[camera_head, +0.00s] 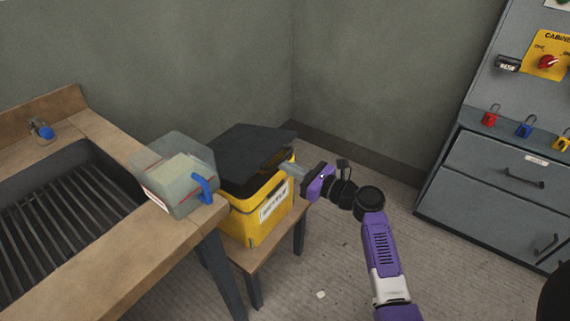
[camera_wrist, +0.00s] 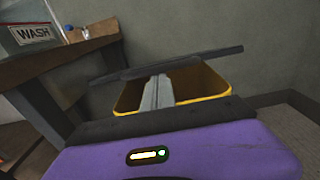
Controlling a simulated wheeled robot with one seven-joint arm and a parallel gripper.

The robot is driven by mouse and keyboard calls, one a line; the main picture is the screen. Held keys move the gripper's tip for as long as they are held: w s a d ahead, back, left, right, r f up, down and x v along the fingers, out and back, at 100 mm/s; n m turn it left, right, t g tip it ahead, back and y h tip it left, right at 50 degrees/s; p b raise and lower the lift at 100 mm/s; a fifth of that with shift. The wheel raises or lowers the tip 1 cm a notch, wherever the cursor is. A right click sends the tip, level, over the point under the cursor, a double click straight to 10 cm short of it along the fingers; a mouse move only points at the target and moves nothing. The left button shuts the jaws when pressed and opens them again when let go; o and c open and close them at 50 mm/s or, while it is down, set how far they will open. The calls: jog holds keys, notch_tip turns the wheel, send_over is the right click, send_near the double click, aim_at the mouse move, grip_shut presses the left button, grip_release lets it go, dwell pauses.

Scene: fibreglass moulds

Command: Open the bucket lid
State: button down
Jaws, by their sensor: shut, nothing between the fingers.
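The yellow bucket (camera_head: 250,222) with a white label stands on a small wooden stand in the head view. Its dark lid (camera_head: 245,148) is tilted, with a gap above the rim on the side facing my gripper. In the wrist view the lid (camera_wrist: 170,65) is a thin dark slab above the open yellow bucket rim (camera_wrist: 210,85). My gripper (camera_head: 290,168) is shut and empty, its fingers at the gap between rim and lid. In the wrist view the fingers (camera_wrist: 156,90) reach over the bucket mouth below the lid. Whether they touch the lid I cannot tell.
A wooden bench (camera_head: 90,280) with a grated sink is at the left. A translucent container (camera_head: 178,178) with a blue handle sits at its edge, close to the lid. The grey cabinet (camera_head: 500,180) is at the right. Walls stand behind the bucket; floor between is mostly clear.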

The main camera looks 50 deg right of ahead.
jog(key=w+r+p, duration=0.5)
jog(key=r+p, duration=0.4)
jog(key=r, duration=0.1)
jog(key=w+r+p, duration=0.5)
jog(key=r+p, duration=0.4)
jog(key=r, duration=0.1)
jog(key=w+r, duration=0.3)
jog(key=w, duration=0.4)
jog(key=w+r, duration=0.4)
jog(key=w, duration=0.4)
jog(key=shift+w+a+p, duration=0.25)
jog(key=shift+a+p, duration=0.05)
jog(key=shift+a, duration=0.15)
